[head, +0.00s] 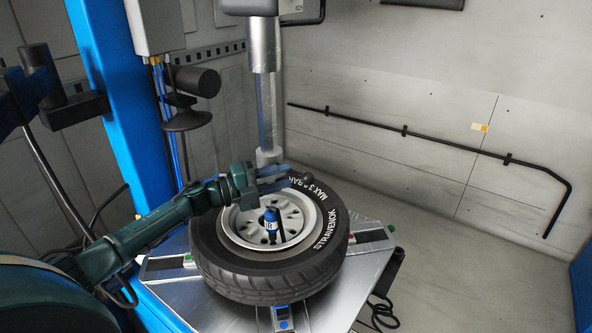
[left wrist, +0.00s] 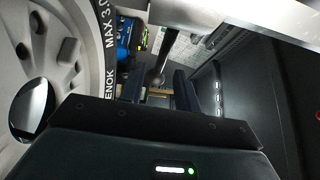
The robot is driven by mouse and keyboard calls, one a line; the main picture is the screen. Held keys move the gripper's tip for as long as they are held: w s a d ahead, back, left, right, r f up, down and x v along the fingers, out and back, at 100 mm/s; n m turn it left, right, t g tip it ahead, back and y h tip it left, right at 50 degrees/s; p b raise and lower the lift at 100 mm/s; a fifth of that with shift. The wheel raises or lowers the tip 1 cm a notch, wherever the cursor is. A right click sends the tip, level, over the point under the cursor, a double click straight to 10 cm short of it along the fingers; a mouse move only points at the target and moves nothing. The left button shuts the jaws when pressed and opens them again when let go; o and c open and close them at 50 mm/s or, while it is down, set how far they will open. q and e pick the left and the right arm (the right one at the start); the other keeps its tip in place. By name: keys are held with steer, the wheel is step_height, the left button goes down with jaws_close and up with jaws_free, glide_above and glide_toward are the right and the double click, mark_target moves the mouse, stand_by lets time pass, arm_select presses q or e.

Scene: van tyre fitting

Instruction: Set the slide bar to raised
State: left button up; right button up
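The slide bar (head: 265,108) is a vertical metal bar that comes down from the top of the head view. Its lower end is just above the wheel (head: 272,240), near the far part of the rim. A dark ball knob (head: 303,179) sits just right of my left gripper (head: 287,177). In the left wrist view the knob (left wrist: 155,78) hangs on a thin stem between the lines of the two fingers, with gaps showing on both sides. My left gripper is open, its fingers pointing at the knob. Whether the knob touches a finger cannot be told. My right gripper is not in view.
The tyre lies flat on a metal turntable (head: 335,283) with clamp jaws (head: 372,236). A blue-topped bottle-like object (head: 271,222) stands in the rim's centre. A blue column (head: 120,95) rises at left. The floor at right is clear.

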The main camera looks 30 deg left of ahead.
mark_target(296, 173)
arm_select(q)
steer(key=shift+x, duration=2.25)
jaws_close()
